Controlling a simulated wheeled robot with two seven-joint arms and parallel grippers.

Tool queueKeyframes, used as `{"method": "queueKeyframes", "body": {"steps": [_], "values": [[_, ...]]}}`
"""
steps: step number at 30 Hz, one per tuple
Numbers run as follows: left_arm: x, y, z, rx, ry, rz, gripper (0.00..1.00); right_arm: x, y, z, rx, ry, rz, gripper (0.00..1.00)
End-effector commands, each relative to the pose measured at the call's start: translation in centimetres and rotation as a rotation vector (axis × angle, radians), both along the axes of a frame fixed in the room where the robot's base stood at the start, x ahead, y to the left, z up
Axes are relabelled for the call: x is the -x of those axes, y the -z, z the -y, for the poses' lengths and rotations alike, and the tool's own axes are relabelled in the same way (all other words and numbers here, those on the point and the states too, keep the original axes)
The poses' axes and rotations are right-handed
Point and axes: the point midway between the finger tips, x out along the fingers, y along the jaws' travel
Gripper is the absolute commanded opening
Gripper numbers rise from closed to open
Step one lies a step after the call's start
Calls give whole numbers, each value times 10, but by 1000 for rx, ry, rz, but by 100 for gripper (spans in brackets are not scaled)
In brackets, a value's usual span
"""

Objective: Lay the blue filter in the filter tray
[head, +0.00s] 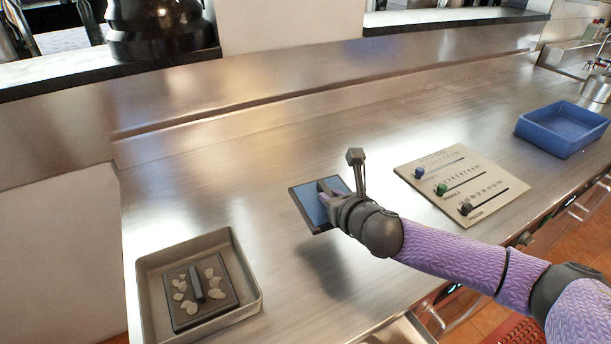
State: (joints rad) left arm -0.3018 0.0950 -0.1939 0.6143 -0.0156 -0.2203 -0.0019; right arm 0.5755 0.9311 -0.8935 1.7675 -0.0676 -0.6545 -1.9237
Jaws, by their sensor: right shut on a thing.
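The blue filter (311,207) is a flat square with a blue face and a dark frame, near the middle of the head view. My right gripper (328,192) is shut on it, and the wrist hides its right part. A shadow lies below on the counter, and the filter appears held above the surface. A grey-brown tray (142,290) sits at the lower left; in it lies a dark square plate (186,315) with a raised bar and several pale pebble-like lumps. A blue tray (562,142) stands empty at the far right. Which tray is the filter tray is not marked. My left gripper is not in view.
A beige panel (420,189) with blue, green and black sliders lies right of my right gripper on the steel counter (240,190). A metal pot (597,90) stands at the far right. The counter between the grey-brown tray and the filter is clear.

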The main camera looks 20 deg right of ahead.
Motion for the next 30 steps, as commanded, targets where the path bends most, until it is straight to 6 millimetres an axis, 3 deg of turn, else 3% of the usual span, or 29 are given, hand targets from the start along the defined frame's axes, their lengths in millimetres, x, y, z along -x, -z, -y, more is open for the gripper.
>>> {"method": "queueKeyframes", "body": {"steps": [5,8,12,15,19,30], "values": [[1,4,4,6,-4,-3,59,0,-22,-14,-4,15,4,0],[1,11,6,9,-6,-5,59,9,-58,-38,-6,42,10,0],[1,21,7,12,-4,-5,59,45,-106,-68,-3,54,9,0],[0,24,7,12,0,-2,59,72,-125,-77,-1,50,5,0],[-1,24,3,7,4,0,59,87,-135,-79,4,50,1,0],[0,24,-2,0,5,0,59,88,-137,-79,8,50,1,0]]}}
